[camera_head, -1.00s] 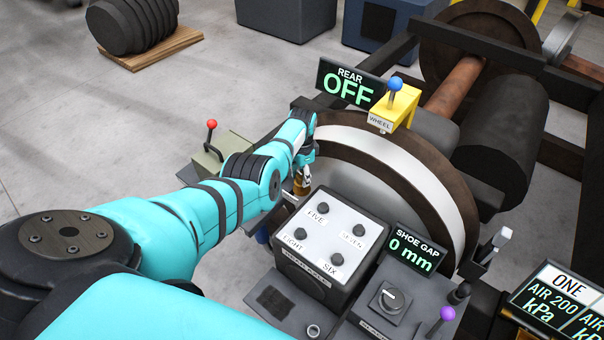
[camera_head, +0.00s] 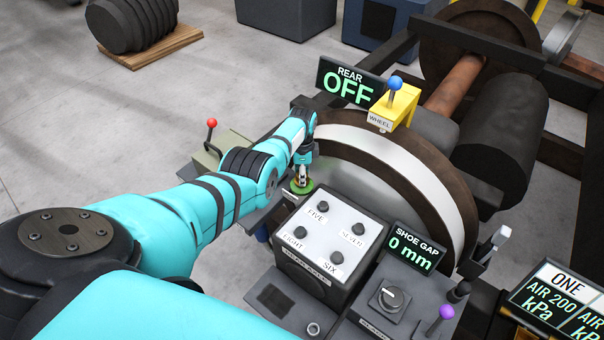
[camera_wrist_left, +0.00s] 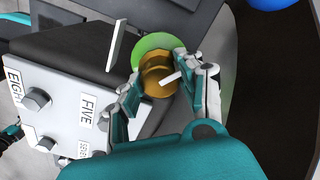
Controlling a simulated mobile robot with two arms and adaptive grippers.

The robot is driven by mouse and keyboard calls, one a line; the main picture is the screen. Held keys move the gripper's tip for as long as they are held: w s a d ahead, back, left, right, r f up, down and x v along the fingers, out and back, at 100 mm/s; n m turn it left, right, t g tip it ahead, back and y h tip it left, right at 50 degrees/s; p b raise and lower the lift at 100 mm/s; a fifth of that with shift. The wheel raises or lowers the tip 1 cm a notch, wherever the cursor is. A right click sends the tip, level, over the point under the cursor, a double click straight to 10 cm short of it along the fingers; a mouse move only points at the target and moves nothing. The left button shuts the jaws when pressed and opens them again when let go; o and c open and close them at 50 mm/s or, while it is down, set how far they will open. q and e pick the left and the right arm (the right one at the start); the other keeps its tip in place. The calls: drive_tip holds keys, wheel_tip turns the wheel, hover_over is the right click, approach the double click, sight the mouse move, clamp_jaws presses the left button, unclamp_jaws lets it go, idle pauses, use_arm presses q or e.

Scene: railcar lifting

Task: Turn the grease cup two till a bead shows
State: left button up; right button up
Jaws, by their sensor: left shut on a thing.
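In the head view my left gripper (camera_head: 303,180) hides most of the cup. No number for the cup is readable. My right gripper is out of view.
The button box (camera_head: 322,228) stands close in front of the cup. A wheel (camera_head: 440,185) curves behind it, with a yellow block (camera_head: 396,106) and blue-knobbed lever on top. A red-knobbed lever (camera_head: 211,124) stands to the left. The "SHOE GAP" display (camera_head: 411,248) reads 0 mm.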

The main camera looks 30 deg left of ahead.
use_arm(q)
drive_tip(key=shift+r, duration=0.1)
drive_tip(key=o, duration=1.1)
drive_tip(key=shift+o, duration=0.2)
wheel_tip(320, 180, up, 12)
idle(0.3)
